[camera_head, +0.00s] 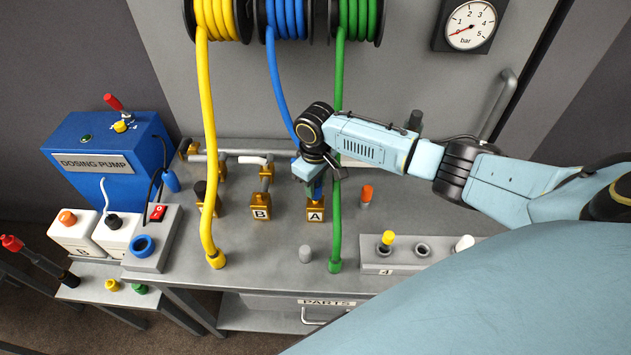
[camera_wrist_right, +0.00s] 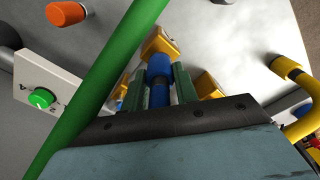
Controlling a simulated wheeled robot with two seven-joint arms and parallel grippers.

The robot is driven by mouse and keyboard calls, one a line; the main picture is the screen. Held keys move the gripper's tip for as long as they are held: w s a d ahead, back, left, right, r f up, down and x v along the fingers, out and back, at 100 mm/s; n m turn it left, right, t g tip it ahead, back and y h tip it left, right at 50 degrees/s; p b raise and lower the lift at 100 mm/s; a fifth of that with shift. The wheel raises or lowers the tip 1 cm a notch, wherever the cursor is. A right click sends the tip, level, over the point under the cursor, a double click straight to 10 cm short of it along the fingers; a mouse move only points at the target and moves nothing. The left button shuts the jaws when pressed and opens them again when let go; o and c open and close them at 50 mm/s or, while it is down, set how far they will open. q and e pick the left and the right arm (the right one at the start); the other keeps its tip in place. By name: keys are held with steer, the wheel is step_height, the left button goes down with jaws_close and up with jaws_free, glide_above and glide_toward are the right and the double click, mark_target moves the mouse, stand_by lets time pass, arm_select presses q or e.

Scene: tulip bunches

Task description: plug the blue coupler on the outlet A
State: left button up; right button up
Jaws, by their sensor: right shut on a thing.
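The blue hose (camera_head: 279,92) runs down from its reel to my right gripper (camera_head: 313,178). In the right wrist view my right gripper (camera_wrist_right: 158,92) is shut on the blue coupler (camera_wrist_right: 158,68), with a green finger on each side. Outlet A (camera_head: 316,210) is a brass block with an A label, just below the gripper in the head view. In the right wrist view the coupler's end meets a brass block (camera_wrist_right: 162,42), apparently outlet A. I cannot tell whether it is seated or only lined up. My left gripper is not in view.
The green hose (camera_head: 337,220) hangs close beside my right gripper and crosses the right wrist view (camera_wrist_right: 105,85). Outlet B (camera_head: 261,208) stands left of A. The yellow hose (camera_head: 207,150) hangs further left. An orange-capped post (camera_head: 366,195) and a grey peg (camera_head: 306,254) stand nearby.

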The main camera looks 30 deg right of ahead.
steer(key=shift+f+b, duration=0.45)
steer(key=shift+f, duration=0.75)
steer(key=o, duration=1.1)
steer(key=shift+c, duration=0.2)
steer(key=shift+r+p, duration=1.45)
steer(key=shift+r, duration=1.1)
